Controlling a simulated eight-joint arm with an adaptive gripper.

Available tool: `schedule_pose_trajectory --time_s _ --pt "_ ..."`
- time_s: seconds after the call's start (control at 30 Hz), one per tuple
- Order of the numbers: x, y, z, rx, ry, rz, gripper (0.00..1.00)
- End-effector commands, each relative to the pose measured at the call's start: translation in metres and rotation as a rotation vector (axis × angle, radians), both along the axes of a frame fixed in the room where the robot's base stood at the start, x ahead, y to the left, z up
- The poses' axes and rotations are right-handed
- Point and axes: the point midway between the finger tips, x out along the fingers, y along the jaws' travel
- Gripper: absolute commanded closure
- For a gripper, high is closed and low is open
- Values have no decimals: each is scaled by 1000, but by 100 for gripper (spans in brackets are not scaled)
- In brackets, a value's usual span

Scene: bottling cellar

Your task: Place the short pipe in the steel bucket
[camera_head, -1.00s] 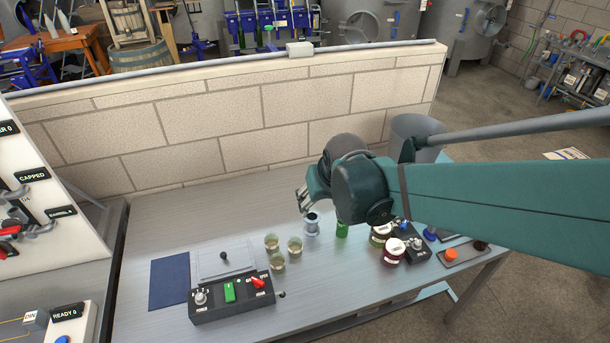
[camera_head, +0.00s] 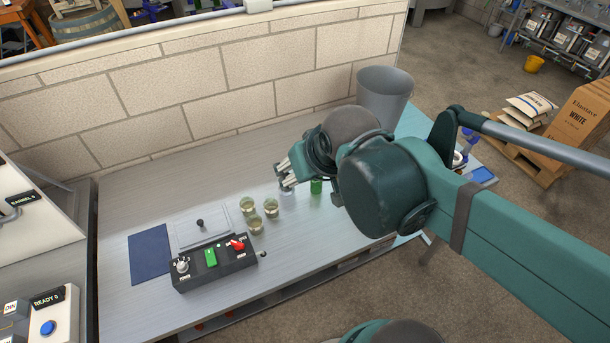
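The steel bucket (camera_head: 385,97) is a grey, open-topped bucket at the back right of the table, close to the block wall. A small pale grey cylinder, probably the short pipe (camera_head: 287,188), stands on the table by my gripper's fingertips and is partly hidden by them. My gripper (camera_head: 284,181) points down at it from the upper right. The fingers are small and overlap the cylinder in the picture, so I cannot tell whether they are open or touch it. My arm comes in from the right and covers the table's right part.
Several small glasses (camera_head: 256,224) stand left of my gripper. A green object (camera_head: 316,187) stands close on its right. A black control box (camera_head: 213,262) with a red lever and a blue mat (camera_head: 150,254) lie at front left. The block wall (camera_head: 220,80) bounds the table behind.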

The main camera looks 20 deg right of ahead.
Motion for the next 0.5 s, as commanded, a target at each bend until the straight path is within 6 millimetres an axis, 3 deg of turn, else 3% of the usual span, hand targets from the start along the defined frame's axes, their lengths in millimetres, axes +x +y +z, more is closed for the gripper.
schedule_pose_trajectory --time_s 0.2,0.5 --pt "-18 2 5 -1 -18 7 48" --pt "-23 3 7 0 -25 9 48"
